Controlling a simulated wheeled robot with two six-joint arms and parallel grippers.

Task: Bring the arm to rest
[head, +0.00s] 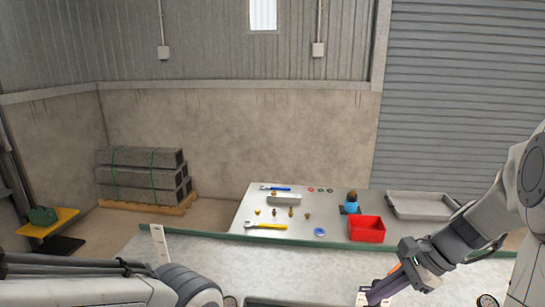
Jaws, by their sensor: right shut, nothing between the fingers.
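My right arm comes in from the right edge and reaches down to the lower right. Its gripper (378,292) is shut with nothing held, low over the pale grey surface in front, near a white label-like patch. My left arm (90,286) lies along the bottom left, and its gripper is not in view.
The far table (255,205) holds a red bin (367,229), a grey tray (420,205), a yellow-handled wrench (266,226), a blue-handled wrench (277,188), several small brass fittings and a blue ring (319,231).

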